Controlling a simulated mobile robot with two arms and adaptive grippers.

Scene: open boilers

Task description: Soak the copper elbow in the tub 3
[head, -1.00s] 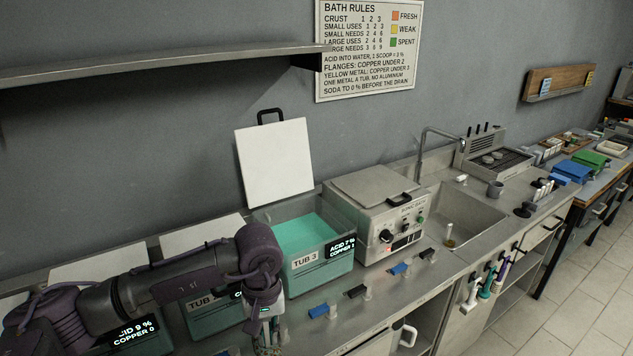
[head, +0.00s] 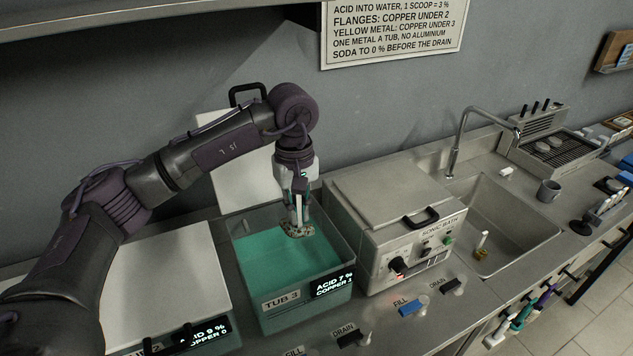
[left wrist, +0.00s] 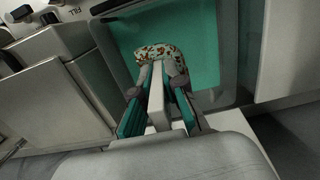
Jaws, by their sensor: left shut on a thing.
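Tub 3 (head: 281,300) is a grey tub of teal liquid with its white lid raised behind it; its display reads acid 7 %. My left gripper (head: 297,212) points down over the right back part of the tub. In the left wrist view the elbow (left wrist: 160,54) shows beyond the fingertips (left wrist: 157,80), against the teal liquid. I cannot tell whether its lower side touches the liquid. My right gripper is not in view.
The sonic bath (head: 395,232) stands close to the right of the tub. A lidded tub (head: 150,290) is on the left. The sink (head: 500,225) with its tap is farther right. Drain and fill handles (head: 410,308) line the front edge.

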